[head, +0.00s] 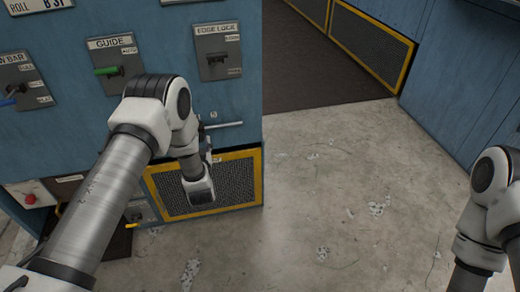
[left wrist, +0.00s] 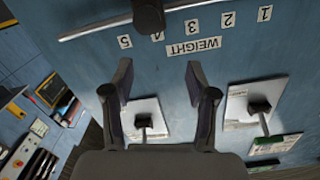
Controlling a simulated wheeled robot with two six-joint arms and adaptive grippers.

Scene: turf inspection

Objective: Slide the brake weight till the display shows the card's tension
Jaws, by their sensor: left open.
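The brake weight (left wrist: 148,15) is a dark block on a metal rail (left wrist: 90,29) at the top edge of the left wrist view, partly cut off. It sits by the marks 4 and 5, nearer the 4. Below it, an upside-down WEIGHT label (left wrist: 194,47) and a 1 to 5 scale are on the blue panel. My left gripper (left wrist: 160,78) is open and empty, its fingers apart below the scale and not touching the weight. In the head view my left arm hides most of this area. I cannot make out the tension display or the card.
GUIDE (head: 108,70) and EDGE LOCK (head: 217,57) lever switches stick out from the blue machine. A yellow-framed mesh panel (head: 240,178) is low on it. A red button (head: 30,198) is at the left. The concrete floor (head: 340,210) to the right is clear.

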